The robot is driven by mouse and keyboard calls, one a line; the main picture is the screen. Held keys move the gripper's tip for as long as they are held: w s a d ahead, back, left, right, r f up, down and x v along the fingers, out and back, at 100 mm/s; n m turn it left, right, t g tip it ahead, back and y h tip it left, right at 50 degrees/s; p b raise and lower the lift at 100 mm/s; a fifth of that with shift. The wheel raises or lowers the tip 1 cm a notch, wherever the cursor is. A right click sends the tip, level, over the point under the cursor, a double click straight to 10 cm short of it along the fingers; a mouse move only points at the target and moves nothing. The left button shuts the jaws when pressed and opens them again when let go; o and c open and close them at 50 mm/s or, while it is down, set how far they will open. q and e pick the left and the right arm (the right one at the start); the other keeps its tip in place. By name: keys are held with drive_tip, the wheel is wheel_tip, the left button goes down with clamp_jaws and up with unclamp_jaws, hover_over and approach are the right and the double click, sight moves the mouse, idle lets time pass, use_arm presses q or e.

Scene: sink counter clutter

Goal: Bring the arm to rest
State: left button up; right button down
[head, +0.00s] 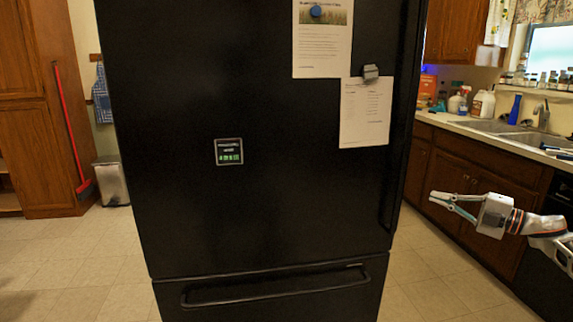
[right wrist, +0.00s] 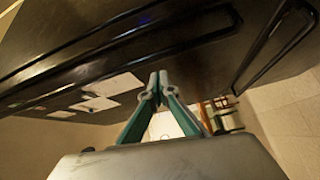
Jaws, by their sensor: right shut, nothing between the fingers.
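My right arm (head: 545,230) comes in from the right edge of the head view, in front of the lower cabinets. Its gripper (head: 432,198) points left, with a gap of floor between it and the black fridge in the picture. In the right wrist view the gripper (right wrist: 158,80) shows its two green-grey fingers meeting at the tips. It is shut and empty. My left gripper is in neither view.
A black fridge (head: 290,200) fills the middle of the head view, with papers on its door and a drawer handle (head: 275,286) low down. At right is a sink counter (head: 470,122) with bottles. Tiled floor (head: 60,260) is clear at left.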

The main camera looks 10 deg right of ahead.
drive_tip(key=s+a+f+m+p, duration=0.2)
drive_tip(key=a+f+m, duration=0.1)
drive_tip(key=a+f, duration=1)
drive_tip(key=s+a+f+m+t+h+p, duration=0.25)
drive_tip(key=s+a+f+m, duration=0.45)
drive_tip(key=s+a+f, duration=0.4)
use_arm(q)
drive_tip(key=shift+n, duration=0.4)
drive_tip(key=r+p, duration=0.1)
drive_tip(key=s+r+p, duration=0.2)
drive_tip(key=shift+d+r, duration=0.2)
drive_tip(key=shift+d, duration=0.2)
use_arm(e)
drive_tip(key=s+a+f+m+g+h, duration=0.2)
drive_tip(key=s+a+f+m, duration=0.1)
drive_tip(key=s, duration=0.6)
drive_tip(key=s+a+f+m+g+h, duration=0.2)
drive_tip(key=s+a+f+m, duration=0.1)
drive_tip(key=s, duration=0.6)
drive_tip(key=s+a+f+m+g+h, duration=0.2)
drive_tip(key=s+a+f, duration=0.3)
drive_tip(key=s, duration=0.4)
drive_tip(key=shift+f+m, duration=0.25)
drive_tip(key=shift+m, duration=0.65)
drive_tip(key=shift+s+a, duration=0.1)
